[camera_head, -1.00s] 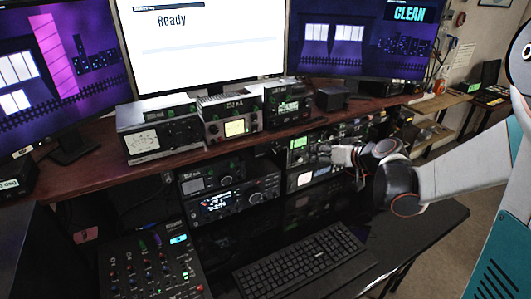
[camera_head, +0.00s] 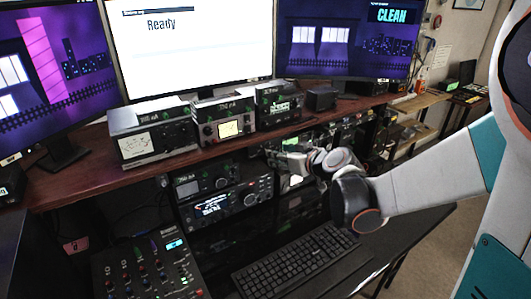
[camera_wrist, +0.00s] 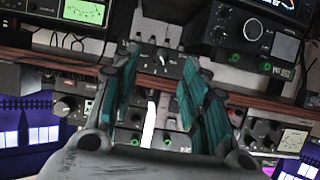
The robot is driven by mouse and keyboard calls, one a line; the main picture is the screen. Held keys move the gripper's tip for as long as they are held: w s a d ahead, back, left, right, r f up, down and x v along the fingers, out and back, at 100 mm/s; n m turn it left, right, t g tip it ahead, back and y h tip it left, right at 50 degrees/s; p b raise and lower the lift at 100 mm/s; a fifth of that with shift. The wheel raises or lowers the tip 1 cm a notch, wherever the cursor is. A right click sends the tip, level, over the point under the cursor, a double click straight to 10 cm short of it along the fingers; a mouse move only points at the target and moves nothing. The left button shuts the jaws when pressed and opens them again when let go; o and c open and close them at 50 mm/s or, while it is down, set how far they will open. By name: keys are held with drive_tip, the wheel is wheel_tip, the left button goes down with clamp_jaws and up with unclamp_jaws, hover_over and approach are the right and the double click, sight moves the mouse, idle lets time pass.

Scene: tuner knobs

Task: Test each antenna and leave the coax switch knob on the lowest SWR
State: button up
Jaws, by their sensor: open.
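My gripper (camera_head: 287,158) reaches in from the right below the wooden shelf, in front of the radio gear. In the wrist view, which looks upside down, its teal fingers (camera_wrist: 160,66) stand apart with nothing held. A small dark box with a knob (camera_wrist: 163,58) shows between and beyond the fingertips, apart from them; it may be the coax switch, but its labels are unreadable. In the head view my gripper hides that spot. A meter unit with a pale dial (camera_head: 137,143) and one with a lit yellowish dial (camera_head: 229,129) stand on the shelf; their readings are too small to tell.
The middle monitor (camera_head: 195,50) reads "Ready"; the right monitor (camera_head: 345,40) reads "CLEAN". A lit radio (camera_head: 220,203) sits under the shelf (camera_head: 75,185). A keyboard (camera_head: 295,262) and mixer (camera_head: 150,270) lie on the desk. The shelf edge runs close to my gripper.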

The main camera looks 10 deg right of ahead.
drive_tip(key=b+x, duration=0.1)
drive_tip(key=x, duration=0.4)
drive_tip(key=shift+w, duration=0.15)
clamp_jaws()
